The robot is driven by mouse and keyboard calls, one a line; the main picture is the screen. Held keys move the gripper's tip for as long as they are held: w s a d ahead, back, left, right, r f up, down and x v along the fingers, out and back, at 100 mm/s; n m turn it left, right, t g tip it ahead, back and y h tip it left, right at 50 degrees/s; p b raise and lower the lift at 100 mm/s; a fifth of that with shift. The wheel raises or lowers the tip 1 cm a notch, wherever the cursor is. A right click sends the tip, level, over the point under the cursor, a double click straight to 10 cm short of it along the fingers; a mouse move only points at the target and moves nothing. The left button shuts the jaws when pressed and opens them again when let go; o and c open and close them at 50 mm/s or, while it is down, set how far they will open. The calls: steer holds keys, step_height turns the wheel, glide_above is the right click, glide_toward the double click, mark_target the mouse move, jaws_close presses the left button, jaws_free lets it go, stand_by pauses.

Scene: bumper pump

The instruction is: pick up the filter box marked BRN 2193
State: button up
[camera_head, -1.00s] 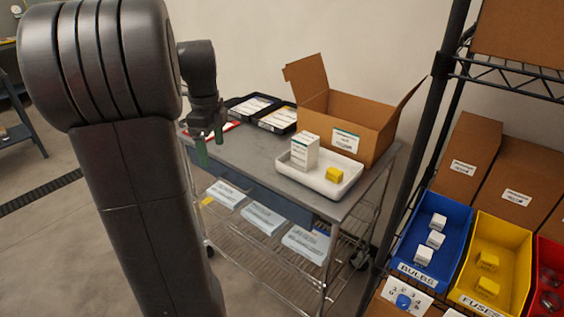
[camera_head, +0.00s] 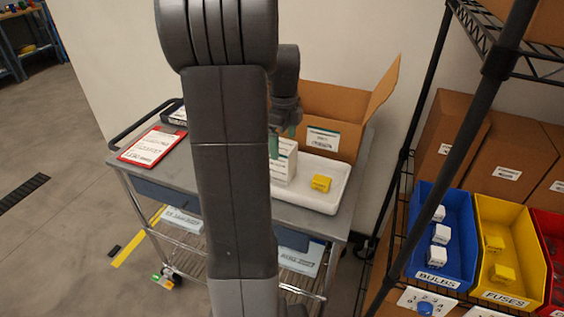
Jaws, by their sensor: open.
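A white filter box (camera_head: 285,168) with a green band stands upright in the left part of the white tray (camera_head: 325,208) on the cart. Its marking is too small to read, so I cannot tell if it is BRN 2193. My gripper (camera_head: 283,142), with green fingertips, is open at the top of this box. I cannot tell whether the fingers touch it. My own arm hides the box's left side and part of the tray.
A small yellow box (camera_head: 321,183) sits in the tray, right of the white box. An open cardboard carton (camera_head: 340,105) stands behind. A red-edged clipboard (camera_head: 150,147) lies on the cart's left. The shelf post (camera_head: 425,110) and blue bin (camera_head: 433,255) are at right.

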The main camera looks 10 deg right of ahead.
mark_target(282, 162)
steer(key=shift+w+a+f, duration=0.1)
steer(key=shift+w+f, duration=0.05)
steer(key=shift+f, duration=1.3)
steer(key=shift+w+a+f, duration=0.1)
steer(key=shift+f, duration=1.35)
steer(key=shift+r, duration=0.1)
steer(key=c, duration=1.4)
